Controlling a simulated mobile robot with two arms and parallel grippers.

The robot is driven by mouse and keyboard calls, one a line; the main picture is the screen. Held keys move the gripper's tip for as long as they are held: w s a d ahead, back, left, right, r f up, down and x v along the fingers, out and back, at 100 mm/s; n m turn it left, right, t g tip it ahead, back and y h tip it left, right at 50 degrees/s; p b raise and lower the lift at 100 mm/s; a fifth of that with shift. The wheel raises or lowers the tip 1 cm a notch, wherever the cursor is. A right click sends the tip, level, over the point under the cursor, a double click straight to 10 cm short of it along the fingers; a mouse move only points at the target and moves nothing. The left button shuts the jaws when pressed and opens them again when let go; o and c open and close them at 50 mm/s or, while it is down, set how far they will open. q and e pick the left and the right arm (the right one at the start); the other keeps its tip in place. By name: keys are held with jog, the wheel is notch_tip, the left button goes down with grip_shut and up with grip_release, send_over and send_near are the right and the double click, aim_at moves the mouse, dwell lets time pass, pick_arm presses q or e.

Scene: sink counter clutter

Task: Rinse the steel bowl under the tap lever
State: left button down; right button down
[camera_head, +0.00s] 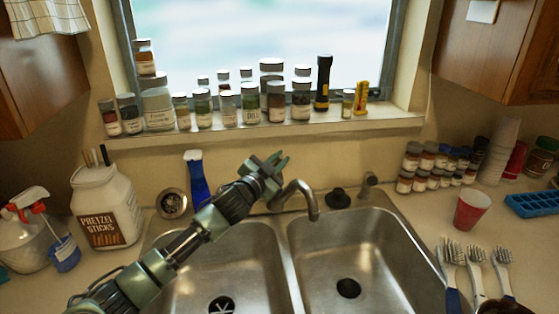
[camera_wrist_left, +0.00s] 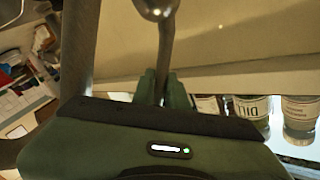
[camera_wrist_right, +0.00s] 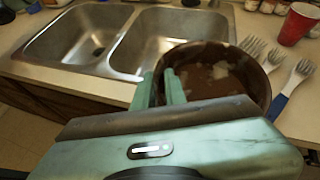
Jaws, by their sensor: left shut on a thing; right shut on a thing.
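The steel bowl (camera_wrist_right: 215,75) is in the right wrist view, dark brown inside with pale smears. Only a dark part of its rim (camera_head: 503,307) shows at the bottom right of the head view. My right gripper (camera_wrist_right: 161,88) is shut on the bowl's near left rim, at the counter's front by the right basin. My left gripper (camera_head: 278,163) is above the back of the sink at the tap (camera_head: 300,196). In the left wrist view its fingers close on a slim metal part, taken as the tap lever (camera_wrist_left: 164,60). No water stream shows.
The double sink has a left basin (camera_head: 225,265) and an empty right basin (camera_head: 350,262). Jars (camera_head: 250,102) line the sill.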

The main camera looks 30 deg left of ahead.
dwell(0.8)
